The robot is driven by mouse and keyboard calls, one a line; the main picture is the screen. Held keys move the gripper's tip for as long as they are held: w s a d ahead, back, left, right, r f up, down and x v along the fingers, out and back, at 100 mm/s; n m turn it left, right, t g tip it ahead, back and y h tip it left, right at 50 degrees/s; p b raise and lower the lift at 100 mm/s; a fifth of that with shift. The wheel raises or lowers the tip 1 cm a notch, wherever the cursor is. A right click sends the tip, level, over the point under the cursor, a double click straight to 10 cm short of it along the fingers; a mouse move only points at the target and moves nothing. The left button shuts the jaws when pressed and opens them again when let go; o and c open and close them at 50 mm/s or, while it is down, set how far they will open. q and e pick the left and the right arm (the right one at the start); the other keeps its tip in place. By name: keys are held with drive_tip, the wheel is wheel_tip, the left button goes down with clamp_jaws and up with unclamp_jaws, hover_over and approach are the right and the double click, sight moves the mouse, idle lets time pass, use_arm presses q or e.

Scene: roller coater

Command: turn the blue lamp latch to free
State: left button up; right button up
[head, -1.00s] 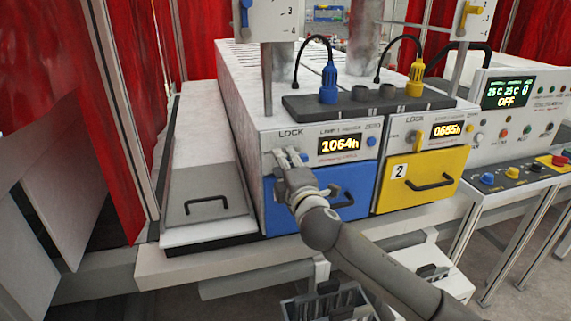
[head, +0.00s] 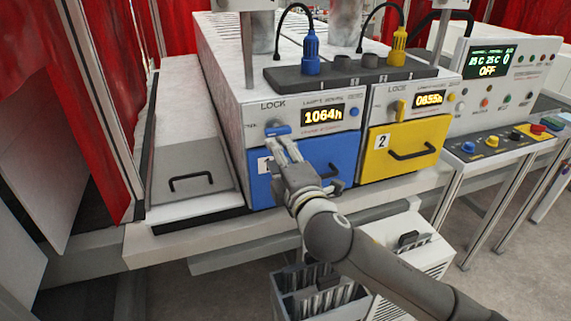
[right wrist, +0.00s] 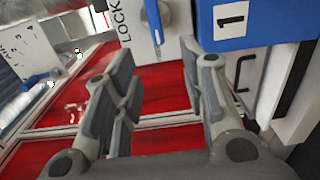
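The blue lamp latch (head: 278,130) lies about horizontal on the white panel, just under the word LOCK and above the blue drawer (head: 318,165). In the right wrist view the latch (right wrist: 153,22) lies along the LOCK lettering, beyond the fingertips. My right gripper (head: 281,148) is just below and in front of the latch. Its fingers stand apart in the right wrist view (right wrist: 158,72), with nothing between them. The fingertips look apart from the latch, though the exact gap is hard to tell. My left gripper is not in view.
The yellow drawer (head: 403,150), with its upright yellow latch (head: 400,108), stands to the right. A lamp-hours display (head: 323,115) is beside the blue latch. Blue (head: 311,52) and yellow (head: 399,47) plugs stand above. A grey lid with a black handle (head: 191,183) is at left.

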drive_tip(key=v, duration=0.3)
idle(0.4)
